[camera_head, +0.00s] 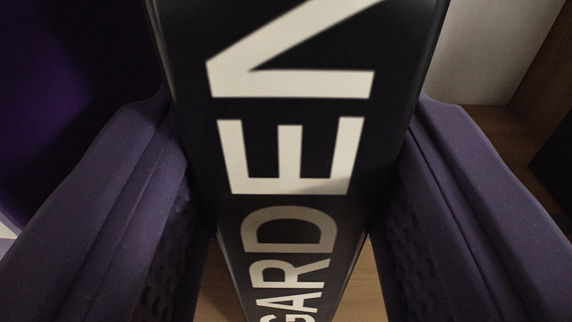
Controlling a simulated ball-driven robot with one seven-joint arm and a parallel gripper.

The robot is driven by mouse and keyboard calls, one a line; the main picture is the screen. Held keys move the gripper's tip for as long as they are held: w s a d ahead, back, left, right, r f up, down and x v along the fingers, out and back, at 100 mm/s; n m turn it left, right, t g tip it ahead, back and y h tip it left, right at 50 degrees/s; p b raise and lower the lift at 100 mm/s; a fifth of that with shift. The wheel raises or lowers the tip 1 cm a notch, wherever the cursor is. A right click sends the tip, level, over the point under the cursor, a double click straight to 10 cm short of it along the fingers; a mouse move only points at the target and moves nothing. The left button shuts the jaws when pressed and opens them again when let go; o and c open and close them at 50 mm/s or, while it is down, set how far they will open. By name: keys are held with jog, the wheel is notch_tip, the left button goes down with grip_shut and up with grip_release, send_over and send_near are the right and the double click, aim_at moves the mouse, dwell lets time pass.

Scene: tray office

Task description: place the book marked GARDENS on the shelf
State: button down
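The black book marked GARDENS (300,155) fills the middle of the view, its spine facing me with large pale letters. The letters GARDEN show, the last one partly cut off by the top edge. My gripper (292,205) has one purple finger on each side of the book, and both fingers press against its sides. The book stands roughly upright, a little tilted in the picture. A wooden surface (365,295), perhaps the shelf, shows below it. I cannot tell whether the book touches it.
A dark purple object (60,95) stands close on the left. On the right are a pale wall (470,50) and a brown wooden panel (540,75), with a dark thing at the far right edge. Wood shows behind the right finger.

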jog(key=shift+s+d+r, duration=0.1)
jog(key=c, duration=1)
grip_release()
jog(key=shift+f, duration=0.25)
jog(key=shift+c, duration=0.2)
jog(key=o, duration=0.4)
jog(key=shift+o, duration=0.2)
jog(key=shift+r, duration=0.15)
jog(key=shift+s, duration=0.2)
jog(key=s+b, duration=0.2)
jog(key=s, duration=0.9)
jog(key=shift+s+a, duration=0.3)
jog(key=shift+a, duration=0.15)
